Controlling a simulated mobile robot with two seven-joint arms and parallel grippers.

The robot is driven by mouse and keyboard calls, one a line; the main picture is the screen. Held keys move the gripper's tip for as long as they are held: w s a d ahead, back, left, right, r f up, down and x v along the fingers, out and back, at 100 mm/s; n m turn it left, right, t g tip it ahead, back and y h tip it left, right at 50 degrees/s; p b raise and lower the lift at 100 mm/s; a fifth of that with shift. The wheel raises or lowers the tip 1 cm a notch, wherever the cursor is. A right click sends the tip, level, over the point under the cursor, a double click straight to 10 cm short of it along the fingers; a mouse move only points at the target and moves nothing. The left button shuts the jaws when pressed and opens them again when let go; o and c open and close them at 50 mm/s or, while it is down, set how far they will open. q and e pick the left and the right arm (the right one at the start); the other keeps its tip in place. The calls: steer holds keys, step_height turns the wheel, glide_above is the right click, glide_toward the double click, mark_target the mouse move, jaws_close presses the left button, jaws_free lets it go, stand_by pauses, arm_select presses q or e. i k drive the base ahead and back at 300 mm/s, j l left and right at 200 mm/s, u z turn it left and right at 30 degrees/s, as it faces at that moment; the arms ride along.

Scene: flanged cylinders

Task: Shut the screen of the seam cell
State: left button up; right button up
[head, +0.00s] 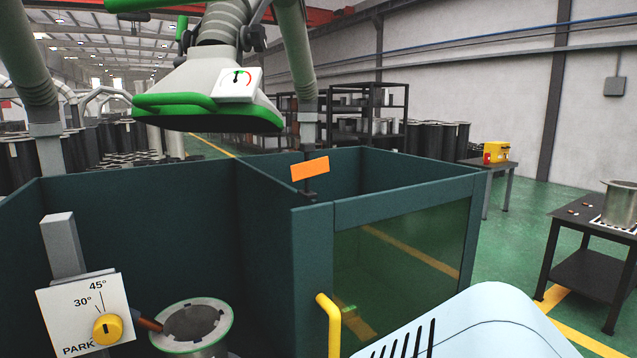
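The seam cell (136,210) is a dark teal, open-topped enclosure across the middle and left. The screen (400,262) is a tinted, see-through panel in a teal frame at the cell's front right. A yellow handle (333,325) stands upright near its left edge. Left of the screen, the cell front is uncovered and its inside shows. A flanged cylinder (224,322) stands in there, with a brown-tipped rod beside it. The screen's lower right part is hidden by a pale shell in the foreground. Neither of my grippers is in view.
A dial panel (72,312) marked PARK, 30° and 45° stands front left. A green-rimmed hood (205,95) with a gauge hangs above the cell. An orange plate (310,169) sits on the corner post. A dark table (590,255) stands right, past green floor.

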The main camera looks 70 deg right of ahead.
mark_target(364, 268)
steer(key=z, duration=2.05)
